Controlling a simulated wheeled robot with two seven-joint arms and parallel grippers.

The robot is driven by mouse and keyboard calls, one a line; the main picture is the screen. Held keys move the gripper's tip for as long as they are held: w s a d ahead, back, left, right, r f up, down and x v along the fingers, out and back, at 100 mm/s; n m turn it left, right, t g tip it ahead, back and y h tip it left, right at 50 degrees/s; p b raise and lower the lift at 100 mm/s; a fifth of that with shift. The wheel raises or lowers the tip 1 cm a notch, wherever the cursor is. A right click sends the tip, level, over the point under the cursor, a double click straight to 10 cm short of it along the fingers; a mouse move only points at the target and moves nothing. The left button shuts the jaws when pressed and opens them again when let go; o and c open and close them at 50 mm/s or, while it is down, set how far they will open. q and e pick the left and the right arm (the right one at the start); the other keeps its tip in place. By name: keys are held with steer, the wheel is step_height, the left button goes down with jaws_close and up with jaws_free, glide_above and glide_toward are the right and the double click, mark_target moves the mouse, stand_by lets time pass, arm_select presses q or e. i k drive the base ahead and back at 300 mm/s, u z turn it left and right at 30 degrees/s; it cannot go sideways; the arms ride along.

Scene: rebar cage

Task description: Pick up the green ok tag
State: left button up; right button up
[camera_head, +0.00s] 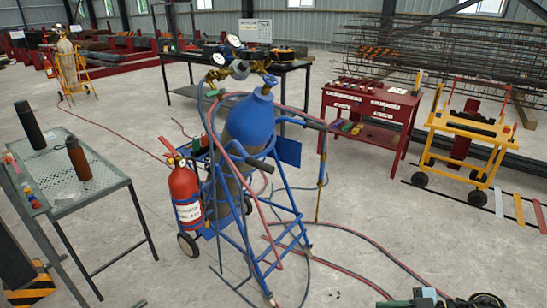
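Neither of my grippers can be made out in the head view, and nothing is seen touching the green piece.
A blue gas cylinder (249,122) on a blue trolley stands mid-floor, with a red extinguisher (185,195) beside it and hoses (372,243) across the floor. A grey perforated table (75,187) stands left. A yellow trolley (466,124) stands right.

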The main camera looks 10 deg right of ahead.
mark_target(196, 145)
steer(key=z, duration=1.3)
steer(key=i, duration=5.45)
steer(key=u, duration=3.05)
steer(key=i, duration=4.2)
